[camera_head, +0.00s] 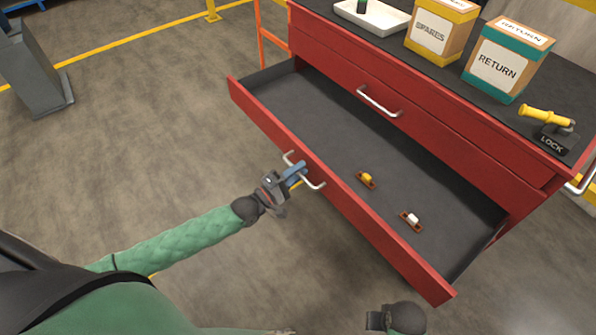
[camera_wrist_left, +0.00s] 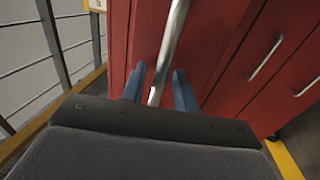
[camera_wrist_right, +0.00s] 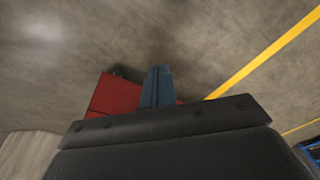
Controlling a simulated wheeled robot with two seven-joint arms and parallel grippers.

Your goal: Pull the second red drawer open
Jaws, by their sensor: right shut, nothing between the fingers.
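A red drawer (camera_head: 365,222) stands pulled well out of the red cabinet (camera_head: 460,140), showing its dark grey floor. It sits below a closed red drawer (camera_head: 440,137) that has its own silver handle (camera_head: 379,101). My left gripper (camera_head: 297,172) is at the open drawer's silver handle (camera_head: 316,185). In the left wrist view its blue fingers (camera_wrist_left: 159,90) stand apart, one on each side of the handle bar (camera_wrist_left: 174,35), with a gap visible. My right gripper (camera_wrist_right: 157,85) is shut and empty in the right wrist view, away from the drawer handle.
Inside the open drawer lie a yellow-topped part (camera_head: 366,179) and a white-topped part (camera_head: 412,220). On the cabinet top are a white tray (camera_head: 372,17), a spares box (camera_head: 438,32), a return box (camera_head: 497,67) and a yellow lock lever (camera_head: 547,115).

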